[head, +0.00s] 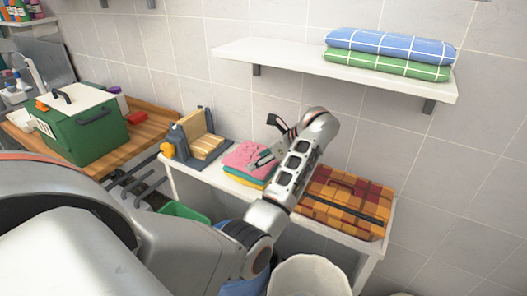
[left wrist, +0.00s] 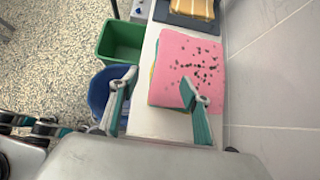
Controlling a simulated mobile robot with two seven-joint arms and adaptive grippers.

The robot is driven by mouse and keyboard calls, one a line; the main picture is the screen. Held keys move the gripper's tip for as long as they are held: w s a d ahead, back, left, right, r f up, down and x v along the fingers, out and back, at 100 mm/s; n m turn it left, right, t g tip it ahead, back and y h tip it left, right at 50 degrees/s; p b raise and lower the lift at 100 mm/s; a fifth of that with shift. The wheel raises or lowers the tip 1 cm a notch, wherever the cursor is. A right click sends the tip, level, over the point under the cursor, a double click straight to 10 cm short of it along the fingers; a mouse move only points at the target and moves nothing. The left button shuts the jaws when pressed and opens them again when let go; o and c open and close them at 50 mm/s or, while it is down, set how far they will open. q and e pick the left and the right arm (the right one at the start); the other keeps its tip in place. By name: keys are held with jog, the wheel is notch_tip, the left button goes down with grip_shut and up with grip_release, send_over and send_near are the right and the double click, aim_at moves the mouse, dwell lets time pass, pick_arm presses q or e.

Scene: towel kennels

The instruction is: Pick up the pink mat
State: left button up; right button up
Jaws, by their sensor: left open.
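The pink mat (head: 240,154) lies flat on top of a stack with yellow and teal layers under it, on a white bench. In the left wrist view the pink mat (left wrist: 185,50) has dark spots scattered on it. My left gripper (head: 267,140) is open at the right side of the stack in the head view. In the left wrist view its fingers (left wrist: 158,82) are spread, one over the mat's near part and the other past its left edge. No contact with the mat is clear. My right gripper is not in view.
An orange checked bundle (head: 345,203) is right of my arm on the bench (head: 226,191). A holder with yellowish cloths (head: 202,140) stands left of the stack. A green bin (left wrist: 120,42) and a blue bin (left wrist: 98,93) are below. A shelf (head: 285,58) with folded towels hangs above.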

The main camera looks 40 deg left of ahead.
aim_at(245, 165)
pick_arm(q)
jog(key=shift+w+a+f, duration=0.1)
jog(key=shift+w, duration=0.25)
jog(key=shift+a+f, duration=0.2)
jog(key=shift+a, duration=0.05)
jog(key=shift+s+a+f, duration=0.35)
jog(key=shift+a+f, duration=0.1)
jog(key=shift+a, duration=0.25)
jog(key=shift+a+f, duration=0.25)
jog(key=shift+a, duration=0.05)
jog(key=x, duration=0.3)
jog(key=shift+w+a, duration=0.25)
jog(key=shift+a, duration=0.1)
jog(key=shift+a+f, duration=0.25)
jog(key=shift+f, duration=0.15)
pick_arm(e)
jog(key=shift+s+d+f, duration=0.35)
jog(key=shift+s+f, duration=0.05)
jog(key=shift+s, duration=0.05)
